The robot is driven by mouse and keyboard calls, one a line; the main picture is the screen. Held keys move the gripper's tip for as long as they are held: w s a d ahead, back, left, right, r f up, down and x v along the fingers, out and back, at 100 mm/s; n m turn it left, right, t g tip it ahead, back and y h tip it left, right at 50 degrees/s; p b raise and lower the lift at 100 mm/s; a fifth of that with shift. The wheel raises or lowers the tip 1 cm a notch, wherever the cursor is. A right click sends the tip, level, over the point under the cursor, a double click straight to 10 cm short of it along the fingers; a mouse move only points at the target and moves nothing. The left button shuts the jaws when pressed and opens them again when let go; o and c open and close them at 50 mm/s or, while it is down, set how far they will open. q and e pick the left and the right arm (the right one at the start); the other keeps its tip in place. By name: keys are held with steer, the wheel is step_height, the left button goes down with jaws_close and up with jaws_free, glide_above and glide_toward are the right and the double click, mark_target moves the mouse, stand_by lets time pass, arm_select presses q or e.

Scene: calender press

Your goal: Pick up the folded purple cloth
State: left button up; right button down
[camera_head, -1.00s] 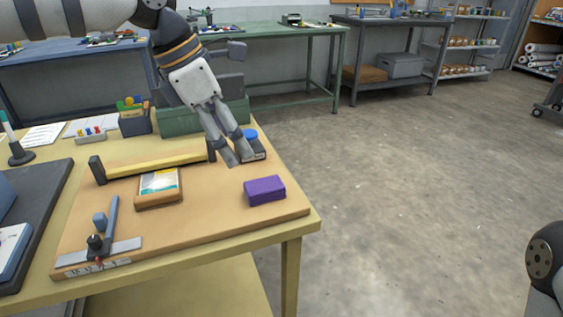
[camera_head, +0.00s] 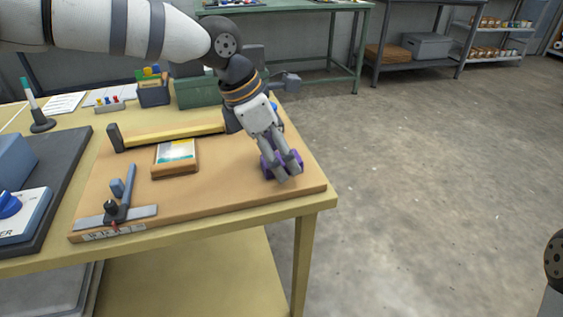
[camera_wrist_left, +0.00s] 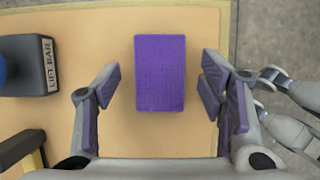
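The folded purple cloth (camera_head: 268,168) lies on the tan board (camera_head: 225,192) near its right edge, partly hidden behind my left gripper in the head view. In the left wrist view the cloth (camera_wrist_left: 160,73) is a purple block between and just ahead of the two fingers. My left gripper (camera_head: 288,174) is open, pointing down over the cloth. In the left wrist view the gripper (camera_wrist_left: 160,105) shows a gap between each finger pad and the cloth.
A yellow bar (camera_head: 172,134) and a framed card block (camera_head: 175,158) lie left of the cloth. A dark block marked LIFT BAR (camera_wrist_left: 28,65) is left of the gripper in the wrist view. A green box (camera_head: 196,92) stands behind. The floor right of the table is clear.

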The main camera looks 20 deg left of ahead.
arm_select(q)
steer(key=c, duration=0.9)
steer(key=shift+r, duration=0.1)
